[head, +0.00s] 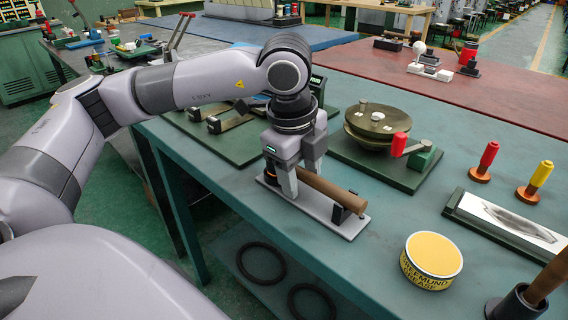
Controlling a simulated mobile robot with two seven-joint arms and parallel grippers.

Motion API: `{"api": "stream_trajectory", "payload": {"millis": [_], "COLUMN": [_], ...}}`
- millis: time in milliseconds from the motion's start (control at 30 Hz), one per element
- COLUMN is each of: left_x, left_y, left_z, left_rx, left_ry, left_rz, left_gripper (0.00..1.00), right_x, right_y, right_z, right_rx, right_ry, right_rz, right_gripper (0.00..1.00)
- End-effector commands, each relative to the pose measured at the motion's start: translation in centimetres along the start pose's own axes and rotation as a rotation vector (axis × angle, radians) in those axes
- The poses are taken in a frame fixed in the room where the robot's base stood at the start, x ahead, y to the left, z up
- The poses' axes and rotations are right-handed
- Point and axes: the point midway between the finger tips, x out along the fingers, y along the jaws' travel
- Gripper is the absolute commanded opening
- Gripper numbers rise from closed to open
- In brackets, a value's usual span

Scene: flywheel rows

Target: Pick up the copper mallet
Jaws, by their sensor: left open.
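The copper mallet lies on a narrow grey stand (335,222) near the front edge of the green table. Its brown handle (335,190) slants down to the right into a dark holder. An orange-brown end, which looks like its head (269,176), shows to the left of my finger. My left gripper (300,182) is open and points down over the mallet, with its fingers close to the handle's left end. The near finger hides part of the mallet. I cannot tell whether the fingers touch it. My right gripper is not in view.
A round brass-coloured device (376,125) with a red knob stands behind. A yellow-topped tin (431,258) is to the right. Red (484,165) and yellow (536,185) handled tools and a boxed stone (506,220) are further right. Black rings (262,262) lie on the lower shelf.

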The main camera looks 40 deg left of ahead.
Motion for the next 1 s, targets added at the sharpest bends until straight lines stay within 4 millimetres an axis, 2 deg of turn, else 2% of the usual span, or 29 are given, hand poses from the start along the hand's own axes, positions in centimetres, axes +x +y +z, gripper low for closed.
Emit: {"api": "stream_trajectory", "payload": {"millis": [267,400,433,767,867,1000], "left_x": [0.3,0.3,0.3,0.1,-0.5,-2.1], "left_y": [0.0,0.0,0.0,-0.1,-0.2,-0.6], "left_z": [0.0,0.0,0.0,0.0,0.0,-0.1], "left_rx": [0.0,0.0,0.0,0.0,0.0,0.001], "left_ry": [0.0,0.001,0.001,0.001,0.001,0.001], "left_rz": [-0.001,-0.001,-0.001,-0.004,-0.004,-0.007], "left_gripper": [0.52,0.06,0.0,0.0,0.0,0.0], "right_x": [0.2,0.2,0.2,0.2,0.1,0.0], "right_y": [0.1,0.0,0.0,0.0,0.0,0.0], "right_z": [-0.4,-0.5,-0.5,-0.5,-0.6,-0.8], "right_rx": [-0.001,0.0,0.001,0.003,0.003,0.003], "right_ry": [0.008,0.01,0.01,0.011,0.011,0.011], "right_rz": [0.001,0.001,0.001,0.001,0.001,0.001], "right_gripper": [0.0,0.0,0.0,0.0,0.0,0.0]}}
